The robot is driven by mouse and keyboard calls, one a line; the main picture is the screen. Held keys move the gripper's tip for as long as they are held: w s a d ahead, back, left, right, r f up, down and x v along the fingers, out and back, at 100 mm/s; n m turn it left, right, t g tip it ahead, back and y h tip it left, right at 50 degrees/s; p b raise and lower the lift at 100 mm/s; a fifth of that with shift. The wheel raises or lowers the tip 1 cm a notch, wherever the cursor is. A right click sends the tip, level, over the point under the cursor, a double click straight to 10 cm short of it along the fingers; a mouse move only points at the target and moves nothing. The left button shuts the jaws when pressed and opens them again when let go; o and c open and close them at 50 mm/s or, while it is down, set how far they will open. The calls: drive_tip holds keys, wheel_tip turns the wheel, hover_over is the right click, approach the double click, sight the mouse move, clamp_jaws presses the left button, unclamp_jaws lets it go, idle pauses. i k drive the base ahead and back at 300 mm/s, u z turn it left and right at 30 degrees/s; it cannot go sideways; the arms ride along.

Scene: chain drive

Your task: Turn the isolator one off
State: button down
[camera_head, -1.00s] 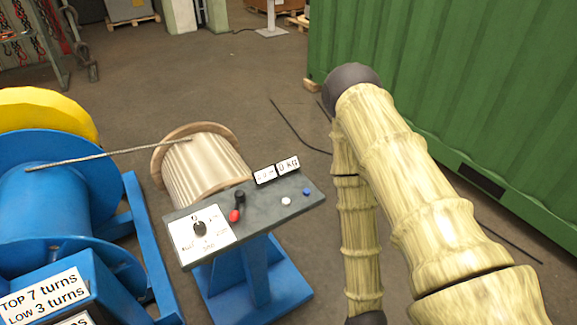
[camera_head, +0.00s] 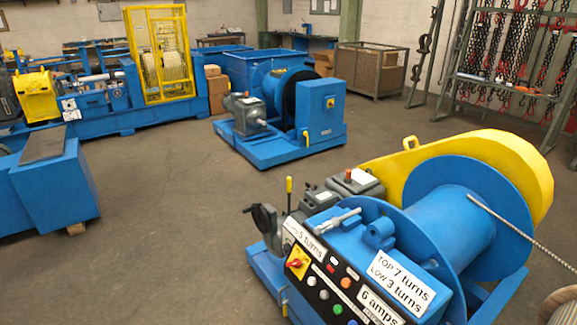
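A red rotary switch on a yellow plate (camera_head: 297,263) sits at the left end of the blue control panel of the near winch, at the lower middle of the head view. It looks like an isolator; its exact handle angle is too small to tell. A second, smaller red and yellow switch (camera_head: 330,102) is on the blue box of the machine farther back. I cannot read a label that says which is isolator one. My gripper is not in view.
The near winch has a blue drum (camera_head: 450,228), a yellow guard (camera_head: 490,160), several push buttons and a black handwheel (camera_head: 264,218). A blue machine bed (camera_head: 50,190) stands at left. Grey floor (camera_head: 165,220) is open between them. A chain rack (camera_head: 515,65) stands at back right.

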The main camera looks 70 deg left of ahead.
sight(297, 262)
drive_tip(key=u, duration=2.25)
drive_tip(key=k, duration=1.15)
drive_tip(key=u, duration=1)
drive_tip(key=i, duration=1.55)
drive_tip(key=z, duration=0.5)
